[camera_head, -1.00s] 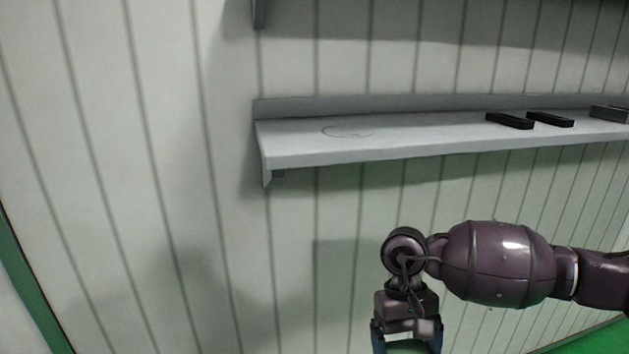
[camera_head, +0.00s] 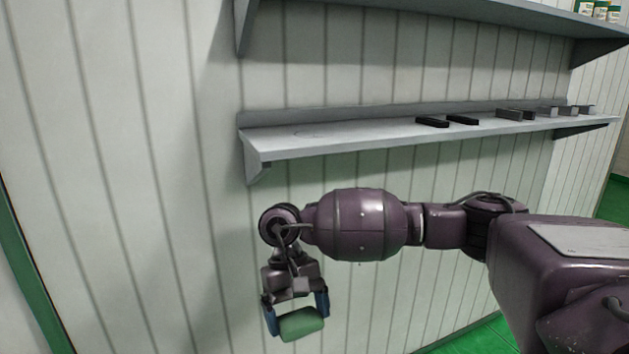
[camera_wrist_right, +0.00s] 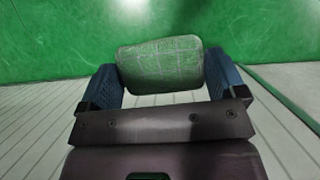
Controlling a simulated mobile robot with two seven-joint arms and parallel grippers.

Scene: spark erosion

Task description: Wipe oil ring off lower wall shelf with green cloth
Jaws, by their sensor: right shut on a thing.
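The lower wall shelf (camera_head: 370,136) is a long grey ledge on the panelled wall. A faint oil ring (camera_head: 308,133) lies on its top near the left end. My right gripper (camera_head: 298,318) points down below the left part of the shelf, apart from it. It is shut on the green cloth (camera_head: 302,324), a rounded pad between the blue fingers. The wrist view shows the cloth (camera_wrist_right: 160,66) between both fingers, with a pale grid pattern on it. My left gripper is in neither view.
Black blocks (camera_head: 447,120) lie on the shelf right of the ring, with several grey blocks (camera_head: 566,110) farther right. An upper shelf (camera_head: 430,12) runs above, with small containers (camera_head: 600,12) at its right end. The floor (camera_head: 482,343) is green.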

